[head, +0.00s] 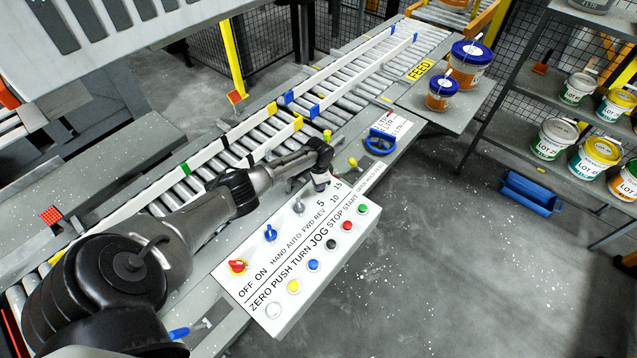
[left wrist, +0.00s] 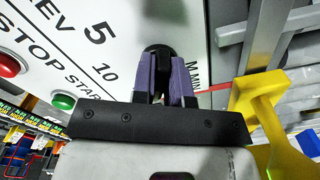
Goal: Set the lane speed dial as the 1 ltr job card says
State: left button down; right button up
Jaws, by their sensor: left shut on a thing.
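The speed dial is a black knob on the white control panel, beside the printed 5, 10 and 15; it shows in the left wrist view (left wrist: 157,52). My left gripper (head: 320,181) reaches down onto it from the left, and its purple fingers (left wrist: 166,84) are shut around the knob. The gripper hides the dial in the head view, and I cannot tell where its pointer stands. A white card with LTR lettering (head: 397,124) lies behind the blue handwheel; its text is too small to read. My right gripper is not in view.
The control panel (head: 262,318) also carries a red switch (head: 238,266), a blue switch (head: 271,233), a grey switch (head: 298,206) and several coloured buttons. A blue handwheel (head: 381,142) and a yellow knob (head: 352,162) stand beyond the gripper. The roller lane runs behind.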

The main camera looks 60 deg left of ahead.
pick_arm(q)
jog(key=shift+r, duration=0.1)
jog(key=c, duration=1.1)
grip_release()
jog(key=shift+c, duration=0.2)
notch_tip(320, 180, up, 14)
jog(key=p, duration=0.3)
